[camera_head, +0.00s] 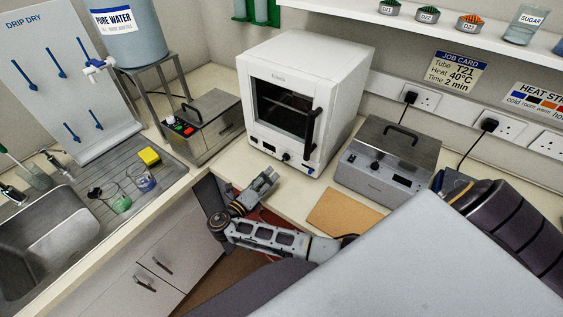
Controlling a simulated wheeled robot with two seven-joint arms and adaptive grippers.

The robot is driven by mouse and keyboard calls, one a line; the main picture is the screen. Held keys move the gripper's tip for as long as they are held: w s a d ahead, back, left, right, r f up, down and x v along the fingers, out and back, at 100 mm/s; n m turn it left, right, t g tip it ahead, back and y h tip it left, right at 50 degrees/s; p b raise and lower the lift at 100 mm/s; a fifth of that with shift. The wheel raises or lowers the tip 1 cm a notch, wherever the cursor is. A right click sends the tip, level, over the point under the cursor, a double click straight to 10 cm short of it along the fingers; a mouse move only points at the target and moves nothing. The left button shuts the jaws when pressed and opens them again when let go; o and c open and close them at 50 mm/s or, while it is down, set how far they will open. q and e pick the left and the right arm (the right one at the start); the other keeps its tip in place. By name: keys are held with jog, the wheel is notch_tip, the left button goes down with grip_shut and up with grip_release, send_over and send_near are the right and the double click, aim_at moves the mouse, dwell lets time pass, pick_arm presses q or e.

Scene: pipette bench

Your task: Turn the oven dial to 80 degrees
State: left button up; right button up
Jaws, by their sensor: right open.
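The white oven (335,62) stands at the back middle of the bench. Its dark-windowed door is shut, with a black handle (312,127) on the right side. The dial's setting is too small to read. My right gripper (270,175) is open and empty at the bench's front edge, in front of and below the oven. It is apart from the dial. My left gripper is not in view.
A metal box with red and green buttons (205,120) stands left of the oven. Another lidded metal device (390,158) stands to its right. A tan board (343,213) lies in front of that. A sink (45,235) is at far left. A job card (457,70) reads 40°C.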

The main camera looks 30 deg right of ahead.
aim_at(283, 160)
jog(key=p+x, duration=0.1)
jog(key=x, duration=0.8)
jog(key=shift+d, duration=0.1)
jog(key=shift+c, duration=0.4)
jog(key=c, duration=1)
